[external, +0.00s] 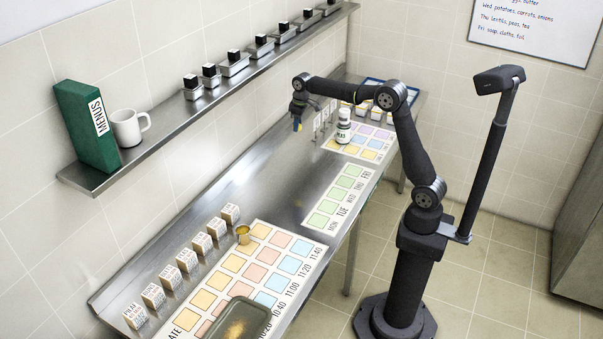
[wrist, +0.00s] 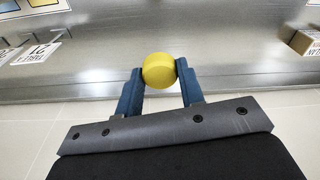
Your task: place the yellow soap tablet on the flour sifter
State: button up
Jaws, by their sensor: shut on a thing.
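The yellow soap tablet (wrist: 159,70) is round and sits between the two blue fingertips of my gripper (wrist: 157,77) in the wrist view. My gripper is shut on it, with one finger touching each side. In the external view my gripper (external: 298,118) is over the far part of the steel counter, and a small bit of yellow soap (external: 299,127) shows at its tip. I cannot pick out the flour sifter with certainty.
A steel counter (external: 255,185) runs along the wall, with bare room in its middle. A white bottle (external: 343,130) stands right of my gripper. Several labelled boxes (external: 187,261) line the near wall side, and a dark tray (external: 232,322) lies in front. A shelf (external: 165,130) hangs above.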

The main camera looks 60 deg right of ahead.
jog(key=s+d+r+m, duration=0.35)
jog(key=s+d, duration=0.35)
jog(key=d, duration=0.5)
jog(key=s+d+r+m+h, duration=0.15)
jog(key=s+d+m, duration=0.25)
jog(key=s+d, duration=0.55)
jog(key=s+d+r+m, duration=0.3)
jog(key=s+d+m, duration=0.1)
jog(key=d, duration=1)
send_over(344, 110)
jog(key=f, duration=0.6)
jog(key=shift+s+a+f, duration=0.15)
jog(key=shift+s+f, duration=0.25)
jog(key=shift+w+f, duration=0.15)
jog(key=shift+f, duration=1.9)
jog(key=shift+f, duration=0.15)
jog(key=o, duration=1)
